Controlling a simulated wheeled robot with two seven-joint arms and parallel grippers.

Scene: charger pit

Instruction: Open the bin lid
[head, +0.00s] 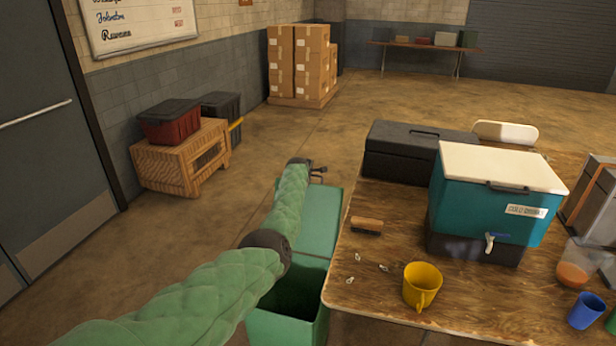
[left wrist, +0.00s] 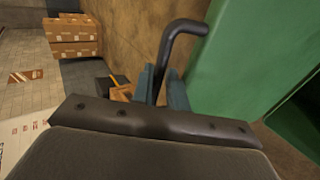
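The green bin (head: 281,328) stands on the floor left of the table, its dark inside showing through the open top. Its green lid (head: 320,215) is swung back on the far side, away from the opening; a large green panel, seemingly the lid, fills the right of the left wrist view (left wrist: 245,45). My left gripper (head: 316,171) is at the lid's far end. In the left wrist view, a dark bent handle (left wrist: 180,28) passes between its fingers, which look closed on it. Where the handle joins the lid is unclear. My right gripper is not in view.
The wooden table (head: 375,290) beside the bin holds a brush (head: 366,226), yellow mug (head: 422,286), teal cooler (head: 480,205) and black toolbox (head: 400,160). A wooden crate (head: 165,165) with a red tub (head: 168,122) stands at left. Floor between is clear.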

